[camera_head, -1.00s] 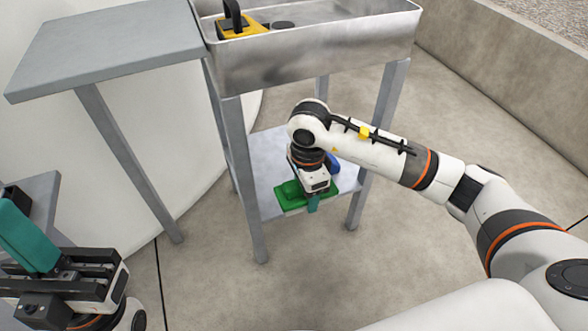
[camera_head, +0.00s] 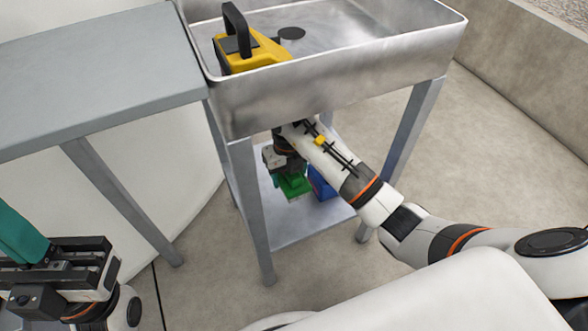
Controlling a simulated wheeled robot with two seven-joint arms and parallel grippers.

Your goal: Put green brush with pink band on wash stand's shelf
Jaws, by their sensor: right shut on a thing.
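The green brush (camera_head: 295,188) is under the basin of the wash stand, over its lower shelf (camera_head: 292,231). I cannot make out its pink band. My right gripper (camera_head: 278,172) is shut on the brush, with the arm reaching in under the basin from the right. The arm and basin hide part of the gripper. I cannot tell whether the brush touches the shelf. My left gripper (camera_head: 40,262) is at the lower left, away from the stand; its jaw opening does not show clearly.
A blue object (camera_head: 322,186) stands on the shelf just right of the brush. A yellow object with a black handle (camera_head: 250,52) is in the metal basin (camera_head: 345,85). Stand legs (camera_head: 250,205) flank the shelf opening. A grey table (camera_head: 95,75) is at the left. The shelf's front is clear.

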